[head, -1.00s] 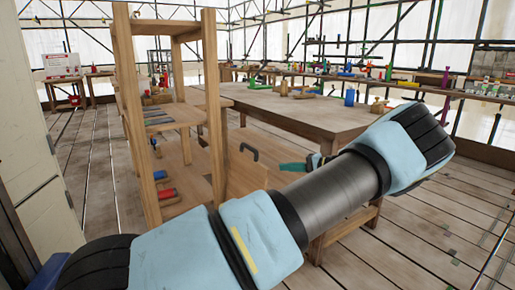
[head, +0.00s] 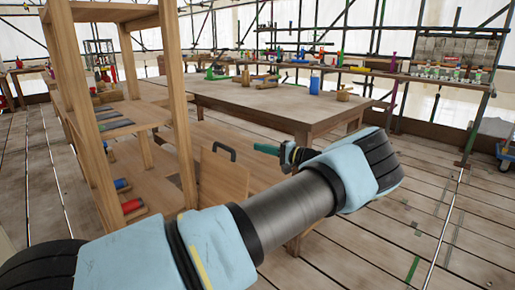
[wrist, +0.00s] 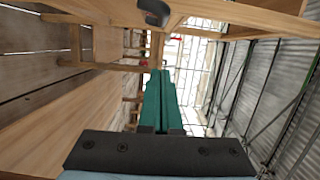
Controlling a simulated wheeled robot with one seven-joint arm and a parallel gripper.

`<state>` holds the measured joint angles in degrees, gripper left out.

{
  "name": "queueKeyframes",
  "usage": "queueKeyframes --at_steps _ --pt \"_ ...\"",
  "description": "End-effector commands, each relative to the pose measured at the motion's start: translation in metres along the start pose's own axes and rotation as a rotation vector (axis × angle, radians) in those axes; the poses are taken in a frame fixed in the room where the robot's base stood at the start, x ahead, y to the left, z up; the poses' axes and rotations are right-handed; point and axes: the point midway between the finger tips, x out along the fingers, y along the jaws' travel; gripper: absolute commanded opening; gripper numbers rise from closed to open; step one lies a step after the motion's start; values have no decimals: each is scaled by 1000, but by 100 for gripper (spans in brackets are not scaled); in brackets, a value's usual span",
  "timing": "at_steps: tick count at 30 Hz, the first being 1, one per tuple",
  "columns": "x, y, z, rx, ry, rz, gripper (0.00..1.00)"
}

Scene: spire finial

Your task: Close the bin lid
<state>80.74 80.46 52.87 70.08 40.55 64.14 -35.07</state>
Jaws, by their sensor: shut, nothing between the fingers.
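The bin lid (head: 222,180) is a flat pale wooden panel with a dark handle (head: 224,149) at its top edge. It appears to stand up steeply, tilted open. The wooden bin itself is mostly hidden behind the lid and my arm. My gripper (head: 267,149) has teal fingers, pressed together and empty, a short way right of the handle in the head view. In the wrist view the shut fingers (wrist: 160,85) point forward, and the dark handle (wrist: 153,12) shows at the top edge, apart from the fingertips.
A wooden shelf rack (head: 178,100) stands left of the lid, with red and blue rolls low down. A long wooden workbench (head: 270,100) stands behind my gripper. Plank floor (head: 410,215) is open to the right.

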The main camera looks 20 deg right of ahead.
Motion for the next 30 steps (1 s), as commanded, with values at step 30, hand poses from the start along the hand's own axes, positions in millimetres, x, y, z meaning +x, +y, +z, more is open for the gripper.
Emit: queueKeyframes --at_steps 30 --pt "81 0 40 0 -2 1 0"
